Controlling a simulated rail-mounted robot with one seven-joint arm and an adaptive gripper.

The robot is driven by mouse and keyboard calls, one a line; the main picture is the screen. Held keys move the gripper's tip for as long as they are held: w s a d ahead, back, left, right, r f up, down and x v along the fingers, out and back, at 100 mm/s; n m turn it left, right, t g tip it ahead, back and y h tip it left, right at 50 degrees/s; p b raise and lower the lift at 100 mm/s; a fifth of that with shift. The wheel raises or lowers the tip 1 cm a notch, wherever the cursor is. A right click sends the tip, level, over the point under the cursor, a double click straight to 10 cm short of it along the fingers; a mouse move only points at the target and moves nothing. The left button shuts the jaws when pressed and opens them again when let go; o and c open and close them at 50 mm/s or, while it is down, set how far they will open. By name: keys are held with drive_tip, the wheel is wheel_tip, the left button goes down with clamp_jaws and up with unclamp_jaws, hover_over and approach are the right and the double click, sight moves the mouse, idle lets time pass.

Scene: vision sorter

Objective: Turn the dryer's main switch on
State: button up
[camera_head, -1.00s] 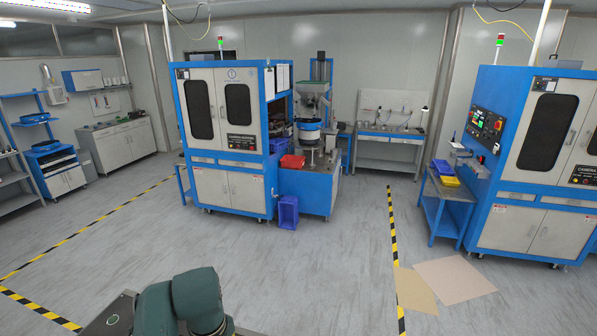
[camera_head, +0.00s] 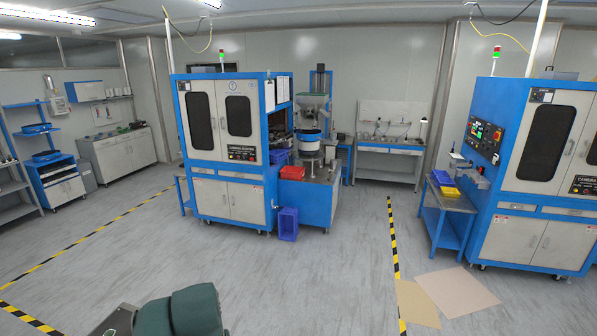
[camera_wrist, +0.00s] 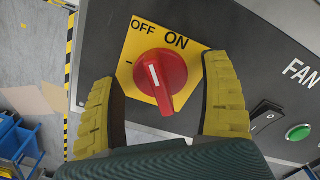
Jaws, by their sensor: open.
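The main switch is a red rotary knob (camera_wrist: 160,78) on a yellow plate (camera_wrist: 190,62) marked OFF and ON, on a dark panel in the wrist view. The white line on the knob points up and slightly left, closer to the OFF lettering than to ON. My gripper (camera_wrist: 165,112) is open, with one yellow-and-black finger to the left of the knob and one to the right. Gaps show between the fingers and the knob. The head view shows neither the knob nor my gripper.
A black rocker switch (camera_wrist: 265,116), a green button (camera_wrist: 299,132) and FAN lettering lie right of the knob. In the head view, blue-framed sorter cabinets (camera_head: 226,165) stand at the middle and right, with open floor (camera_head: 300,260) in front.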

drive_tip(key=shift+o, duration=0.2)
drive_tip(key=shift+w+r, duration=0.1)
drive_tip(key=shift+r, duration=0.15)
drive_tip(key=shift+r, duration=3.95)
